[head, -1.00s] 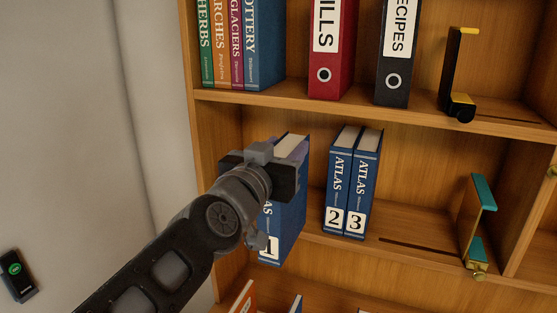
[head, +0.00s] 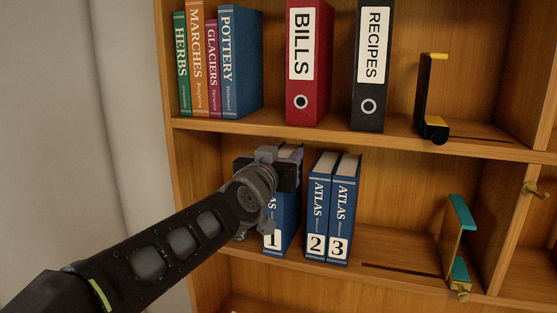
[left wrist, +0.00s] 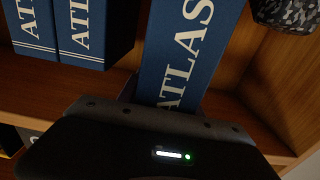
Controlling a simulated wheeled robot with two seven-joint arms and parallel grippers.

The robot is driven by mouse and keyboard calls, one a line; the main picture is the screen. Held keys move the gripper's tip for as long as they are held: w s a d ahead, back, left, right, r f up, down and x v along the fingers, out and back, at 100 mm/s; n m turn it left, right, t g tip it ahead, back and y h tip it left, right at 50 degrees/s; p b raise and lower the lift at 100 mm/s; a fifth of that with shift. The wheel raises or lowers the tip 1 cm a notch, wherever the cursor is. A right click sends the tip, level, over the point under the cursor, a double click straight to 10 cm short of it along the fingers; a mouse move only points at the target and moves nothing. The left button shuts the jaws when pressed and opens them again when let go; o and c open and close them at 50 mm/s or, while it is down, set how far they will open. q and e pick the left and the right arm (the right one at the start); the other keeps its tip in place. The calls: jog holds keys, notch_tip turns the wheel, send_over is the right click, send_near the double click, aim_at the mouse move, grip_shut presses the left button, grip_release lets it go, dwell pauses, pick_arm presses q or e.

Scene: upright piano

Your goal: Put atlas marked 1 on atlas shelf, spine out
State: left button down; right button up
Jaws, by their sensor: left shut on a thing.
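The blue atlas marked 1 (head: 282,222) stands upright on the lower shelf, its numbered spine facing out. My left gripper (head: 268,170) is shut on it near the top and hides part of the spine. In the left wrist view the atlas (left wrist: 180,55) rises just ahead of the gripper body. Atlas 2 (head: 319,210) and atlas 3 (head: 343,212) stand upright, spines out, to its right with a narrow gap. The atlas shelf (head: 385,250) is the lower wooden board. My right gripper is not in view.
A teal and brass bookend (head: 458,240) stands right of a slot in the atlas shelf. Above are several upright books (head: 238,65), a red binder (head: 305,60), a dark binder (head: 371,65) and a yellow-black bookend (head: 430,100). A dark patterned object (left wrist: 285,12) shows in the left wrist view.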

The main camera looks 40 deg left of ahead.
pick_arm(q)
jog(key=shift+p+x, duration=0.35)
jog(key=shift+x, duration=1.8)
jog(key=shift+f+b, duration=1.05)
jog(key=shift+f, duration=0.05)
jog(key=c, duration=1)
grip_release()
jog(key=shift+s, duration=0.1)
jog(key=shift+o, duration=1.4)
jog(key=b, duration=0.2)
send_near(294, 143)
jog(key=f, duration=0.3)
jog(key=shift+s, duration=0.2)
